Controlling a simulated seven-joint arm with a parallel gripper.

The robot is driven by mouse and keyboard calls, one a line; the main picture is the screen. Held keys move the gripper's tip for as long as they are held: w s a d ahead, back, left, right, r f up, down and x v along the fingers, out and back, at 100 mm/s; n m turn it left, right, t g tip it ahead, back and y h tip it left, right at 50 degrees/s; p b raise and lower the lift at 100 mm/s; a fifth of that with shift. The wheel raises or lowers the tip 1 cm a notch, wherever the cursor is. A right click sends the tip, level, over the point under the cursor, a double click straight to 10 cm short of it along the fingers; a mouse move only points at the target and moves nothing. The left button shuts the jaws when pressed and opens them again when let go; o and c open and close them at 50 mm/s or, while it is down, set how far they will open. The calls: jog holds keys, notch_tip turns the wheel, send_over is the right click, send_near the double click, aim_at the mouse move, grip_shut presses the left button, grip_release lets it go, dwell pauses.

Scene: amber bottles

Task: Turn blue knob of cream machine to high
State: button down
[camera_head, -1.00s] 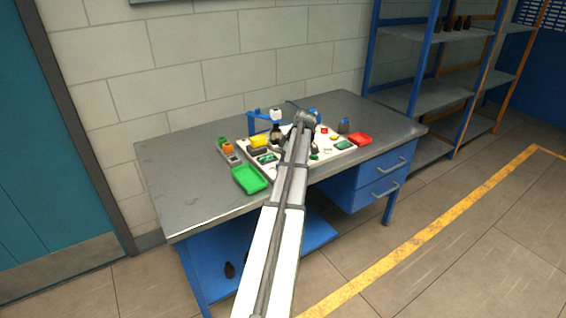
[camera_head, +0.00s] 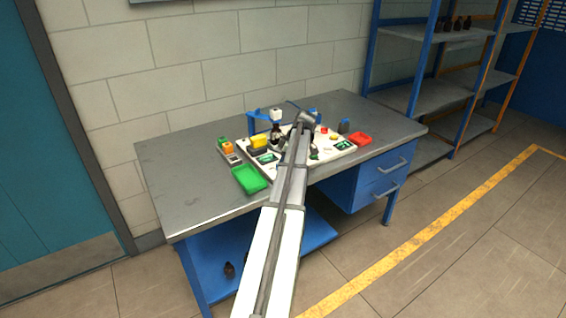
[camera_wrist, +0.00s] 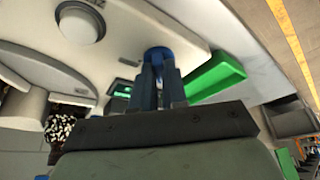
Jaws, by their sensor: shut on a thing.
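The cream machine (camera_wrist: 190,25) fills the upper part of the wrist view, with its pale face close to my gripper. The blue knob (camera_wrist: 158,53) sticks out from that face. My gripper (camera_wrist: 159,78) is shut on the blue knob, with one dark blue finger on each side of it. The fingers cover part of the knob, and I cannot read its setting. In the head view my arm hides the knob and the gripper's fingers. The machine's pale base (camera_head: 338,153) shows on the bench beside my arm.
A green tray (camera_head: 250,180) sits left of the machine on the grey bench (camera_head: 195,185); it also shows beside the fingers in the wrist view (camera_wrist: 216,76). A red tray (camera_head: 360,139) is to the right. An amber bottle (camera_head: 275,131) stands by the arm. The bench's left end is clear.

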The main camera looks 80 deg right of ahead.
jog(key=shift+a, duration=0.1)
jog(key=m, duration=0.2)
jog(key=m+h, duration=0.1)
jog(key=shift+a+m+h, duration=0.2)
jog(key=shift+m+h, duration=0.1)
jog(key=shift+m, duration=0.1)
jog(key=m, duration=0.2)
jog(key=m+g+h, duration=0.1)
jog(key=m, duration=0.2)
jog(key=shift+w+a+h, duration=0.15)
jog(key=shift+h, duration=0.15)
jog(key=m+g, duration=0.1)
jog(key=m, duration=0.1)
jog(key=m+h, duration=0.1)
jog(key=m, duration=0.2)
jog(key=shift+w+g, duration=0.2)
jog(key=shift+g, duration=0.2)
jog(key=shift+w+m+g, duration=0.15)
jog(key=shift+m+g, duration=0.65)
jog(key=shift+m, duration=1.2)
jog(key=c, duration=1.2)
grip_release()
jog(key=shift+o, duration=0.2)
